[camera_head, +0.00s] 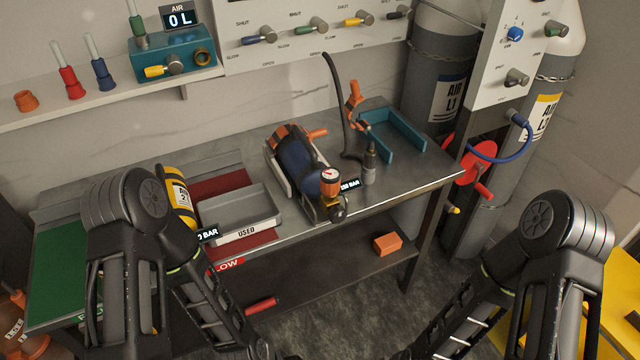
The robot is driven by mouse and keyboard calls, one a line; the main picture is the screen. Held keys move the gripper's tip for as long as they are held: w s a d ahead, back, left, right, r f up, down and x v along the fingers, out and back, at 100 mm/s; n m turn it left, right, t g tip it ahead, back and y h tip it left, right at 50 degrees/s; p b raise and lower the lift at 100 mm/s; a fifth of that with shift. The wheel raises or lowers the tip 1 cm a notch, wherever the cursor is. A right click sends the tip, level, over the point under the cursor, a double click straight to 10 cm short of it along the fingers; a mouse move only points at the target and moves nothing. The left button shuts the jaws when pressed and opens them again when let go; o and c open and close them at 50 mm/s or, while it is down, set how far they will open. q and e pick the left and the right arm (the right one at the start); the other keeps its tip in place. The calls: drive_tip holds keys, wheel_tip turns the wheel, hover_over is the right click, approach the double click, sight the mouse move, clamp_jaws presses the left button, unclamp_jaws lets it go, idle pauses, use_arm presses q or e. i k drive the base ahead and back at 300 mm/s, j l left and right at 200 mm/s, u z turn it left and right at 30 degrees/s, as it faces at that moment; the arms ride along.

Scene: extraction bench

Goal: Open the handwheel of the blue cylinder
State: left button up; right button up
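The blue cylinder (296,163) lies on its side in a pale cradle (278,179) on the metal bench, with its valve end towards me. An orange-cased gauge (330,181) sits at that end. A small dark knob (338,214), which looks like the handwheel, is at the front end near the bench edge. I cannot tell how far it is turned. Both my arms reach down out of the picture at the bottom, and neither gripper shows.
A grey tray marked USED (240,212) and a yellow cylinder (178,196) are to the left. A black hose (336,95) with an orange-handled fitting (355,103) rises behind right, near a teal bracket (412,136). An orange block (387,244) lies on the lower shelf.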

sight(337, 214)
drive_tip(key=l+u, duration=0.2)
drive_tip(key=l, duration=0.3)
drive_tip(key=l+u, duration=0.15)
drive_tip(key=l, duration=0.35)
drive_tip(key=l+u, duration=0.2)
drive_tip(key=l, duration=0.3)
drive_tip(key=k+l+u, duration=0.2)
drive_tip(key=l, duration=0.3)
drive_tip(key=l+u, duration=0.2)
drive_tip(key=l, duration=0.3)
drive_tip(key=k+l+u, duration=0.15)
drive_tip(key=l, duration=0.3)
